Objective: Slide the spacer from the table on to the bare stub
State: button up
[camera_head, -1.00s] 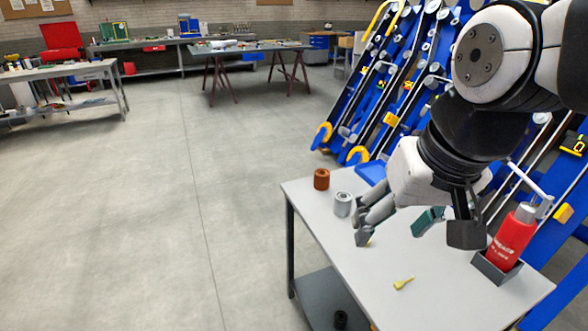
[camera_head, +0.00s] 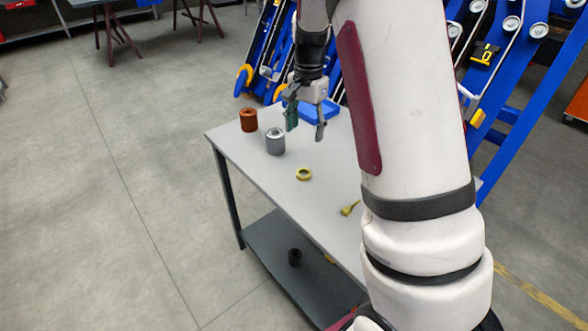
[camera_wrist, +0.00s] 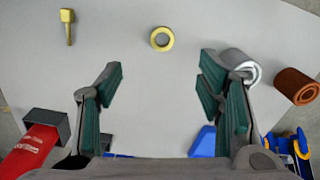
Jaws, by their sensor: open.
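A flat yellow ring (camera_head: 304,179), the likely spacer, lies on the grey table (camera_head: 258,168). It also shows in the wrist view (camera_wrist: 153,40), ahead of and between my fingers. A silver hollow cylinder (camera_head: 275,147) and a rust-brown one (camera_head: 249,125) stand near the table's far left corner. My gripper (camera_head: 305,130) is open and empty above the table, fingers pointing down, just beyond the ring and right of the silver cylinder. Its green-padded fingers also show in the wrist view (camera_wrist: 160,85). I cannot make out which stub on the blue chassis (camera_head: 530,85) is bare.
A yellow pin-like piece (camera_head: 350,208) lies on the table near my arm. A blue tray (camera_head: 320,111) is at the far edge. A red bottle (camera_wrist: 28,148) stands in a grey holder (camera_wrist: 45,122). A black cylinder (camera_head: 295,257) is on the lower shelf.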

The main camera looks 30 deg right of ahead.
notch_tip(320, 180, down, 2)
jog(key=d, duration=0.1)
send_over(303, 169)
jog(key=s, duration=0.2)
jog(key=shift+m, duration=0.3)
jog(key=f, duration=0.8)
jog(key=shift+w+a+f, duration=0.1)
jog(key=shift+w+f, duration=0.05)
jog(key=shift+w, duration=0.05)
jog(key=shift+w+a+f+b, duration=0.1)
jog(key=shift+a+f+b, duration=0.05)
jog(key=shift+f, duration=1.2)
jog(key=shift+w+a+f+b, duration=0.1)
jog(key=shift+f+b, duration=0.05)
jog(key=shift+f, duration=1.2)
jog(key=c, duration=1.3)
